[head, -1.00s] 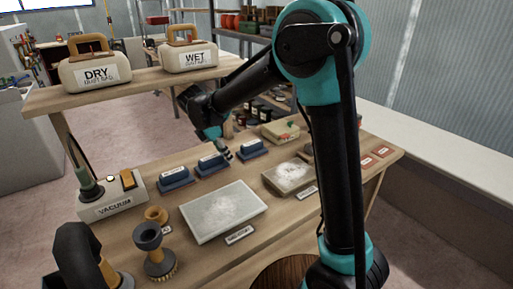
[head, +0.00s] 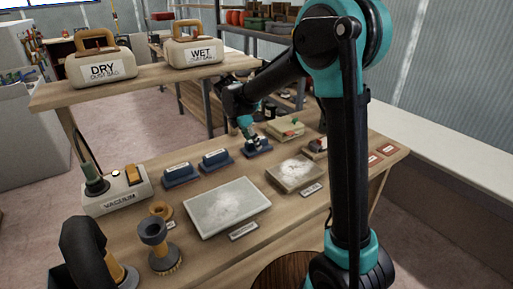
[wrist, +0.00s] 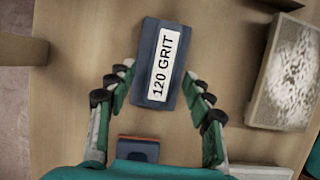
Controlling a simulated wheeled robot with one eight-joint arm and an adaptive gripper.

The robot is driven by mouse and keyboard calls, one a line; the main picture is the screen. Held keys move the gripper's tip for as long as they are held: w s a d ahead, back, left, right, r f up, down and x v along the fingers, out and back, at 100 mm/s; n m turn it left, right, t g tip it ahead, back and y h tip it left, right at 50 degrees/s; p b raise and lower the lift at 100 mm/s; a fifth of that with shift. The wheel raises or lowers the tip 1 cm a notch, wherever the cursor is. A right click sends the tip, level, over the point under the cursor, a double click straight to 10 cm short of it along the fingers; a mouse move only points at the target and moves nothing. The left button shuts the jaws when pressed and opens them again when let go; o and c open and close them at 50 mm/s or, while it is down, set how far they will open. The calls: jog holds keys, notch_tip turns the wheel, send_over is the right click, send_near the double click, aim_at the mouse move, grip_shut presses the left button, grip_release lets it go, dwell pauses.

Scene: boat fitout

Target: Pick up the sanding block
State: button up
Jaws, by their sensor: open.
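Several blue sanding blocks stand in a row on the wooden workbench. In the wrist view one block (wrist: 142,75), labelled "120 GRIT", lies just beyond and partly between my fingertips. My gripper (wrist: 153,90) is open, with one finger on each side of the block's near end and nothing held. In the head view my gripper (head: 250,138) is over the right-hand block (head: 257,149) of the row and hides part of it. The left block (head: 181,175) and middle block (head: 216,160) stand clear of it.
A vacuum unit (head: 118,192) stands at the left.

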jog(key=shift+w+d+f, duration=0.4)
jog(key=shift+w+d, duration=0.1)
jog(key=shift+d, duration=0.3)
jog(key=shift+f, duration=0.15)
grip_shut()
